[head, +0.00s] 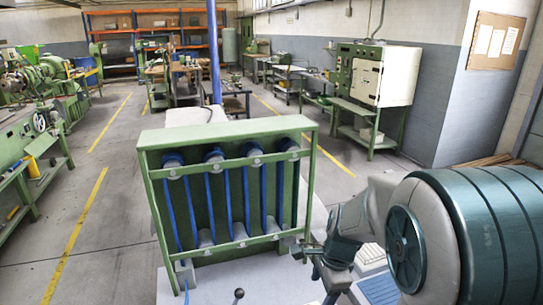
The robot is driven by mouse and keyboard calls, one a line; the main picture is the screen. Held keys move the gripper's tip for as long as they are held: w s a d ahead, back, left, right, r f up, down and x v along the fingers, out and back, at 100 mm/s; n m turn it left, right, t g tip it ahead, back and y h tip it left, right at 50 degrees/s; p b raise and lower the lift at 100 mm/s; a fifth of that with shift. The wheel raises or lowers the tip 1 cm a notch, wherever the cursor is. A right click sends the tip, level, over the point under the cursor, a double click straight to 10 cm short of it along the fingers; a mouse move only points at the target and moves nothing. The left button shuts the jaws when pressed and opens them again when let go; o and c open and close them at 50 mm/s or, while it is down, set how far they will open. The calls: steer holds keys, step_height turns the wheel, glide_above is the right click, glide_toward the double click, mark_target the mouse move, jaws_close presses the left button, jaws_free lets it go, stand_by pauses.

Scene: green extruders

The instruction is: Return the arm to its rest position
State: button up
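My arm comes in from the right side of the head view, its large dark rounded link close to the camera. It reaches left to my gripper (308,250), which is at the lower right corner of a green rack (310,160). The gripper is small and partly hidden, so I cannot tell whether its fingers are open or shut, or whether it touches the rack.
The green rack, with several blue tubes (228,200), stands on a light table (235,285) in front of me. A small black knob (239,294) shows at the bottom. Green machines (50,90) stand at left, a control cabinet (375,75) at right. Floor between is open.

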steer(key=s+d+r+n+t+h, duration=0.1)
steer(key=s+d+r+n+t, duration=0.1)
steer(key=s+r+n, duration=0.8)
steer(key=shift+s+d+n+t+h, duration=0.3)
steer(key=shift+s+d+n+h, duration=0.15)
steer(key=shift+s+n, duration=2.2)
steer(key=shift+w+n, duration=0.35)
steer(key=shift+w, duration=0.15)
